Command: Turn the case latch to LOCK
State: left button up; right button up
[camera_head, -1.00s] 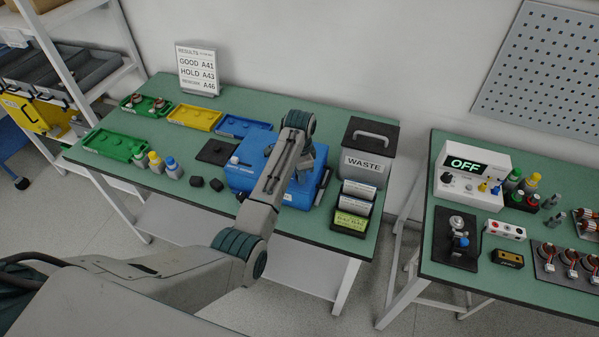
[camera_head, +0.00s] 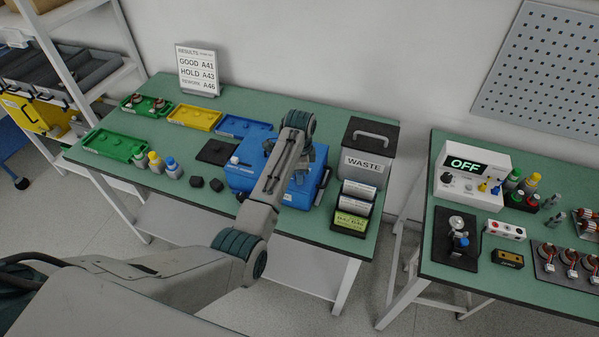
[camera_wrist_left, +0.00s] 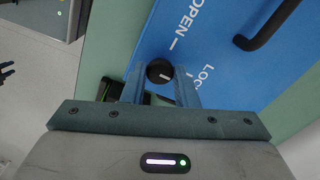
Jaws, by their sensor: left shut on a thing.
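The blue case (camera_head: 243,178) lies on the left green bench, partly hidden by my left arm. In the left wrist view the case lid (camera_wrist_left: 225,35) carries the white words OPEN and LOCK, each with a dash. The latch is a round black knob (camera_wrist_left: 160,71) with a short white mark, at the lid's edge. The mark points toward the LOCK side, but I cannot tell whether it lines up exactly. My left gripper (camera_wrist_left: 160,84) is shut on the knob, one finger on each side.
A black case handle (camera_wrist_left: 270,28) rises beside the latch. The waste bin (camera_head: 369,150) and a card holder (camera_head: 355,205) stand close right of the case. Small bottles (camera_head: 155,162) and black blocks (camera_head: 197,183) lie to its left. The right bench holds test gear (camera_head: 470,175).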

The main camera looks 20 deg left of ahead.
pick_arm(q)
jog(key=o, duration=1)
jog(key=shift+r, duration=0.1)
notch_tip(320, 180, up, 7)
jog(key=b, duration=0.3)
jog(key=shift+w, duration=0.1)
notch_tip(320, 180, up, 4)
jog(key=p, duration=0.2)
jog(key=shift+p, duration=0.3)
jog(key=shift+f, duration=0.25)
